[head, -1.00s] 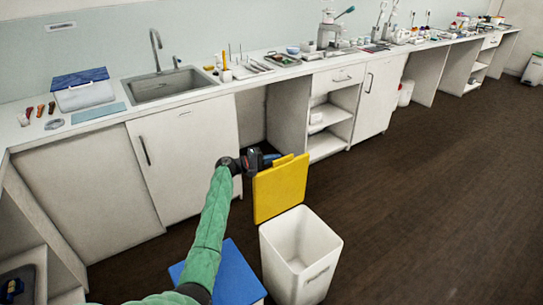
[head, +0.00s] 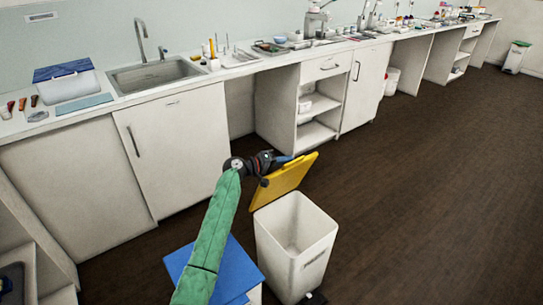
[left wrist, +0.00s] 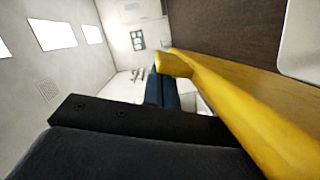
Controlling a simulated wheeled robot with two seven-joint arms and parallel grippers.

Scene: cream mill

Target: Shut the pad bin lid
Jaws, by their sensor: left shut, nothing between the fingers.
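The pad bin (head: 296,245) is a white, open-topped bin standing on the floor, and its inside looks empty. Its yellow lid (head: 284,183) stands open at the far side, tilted forward over the back rim. My left gripper (head: 282,159) is shut and empty behind the lid, close to its upper edge. In the left wrist view the yellow lid (left wrist: 235,105) runs along the right side of the dark fingers (left wrist: 160,88). Whether they touch cannot be told for sure. My right gripper is not in view.
A blue-topped bin (head: 228,272) stands just left of the pad bin, under my left arm. Behind is a long white counter with a sink (head: 155,75) and an open shelf unit (head: 318,105). The dark floor to the right is clear.

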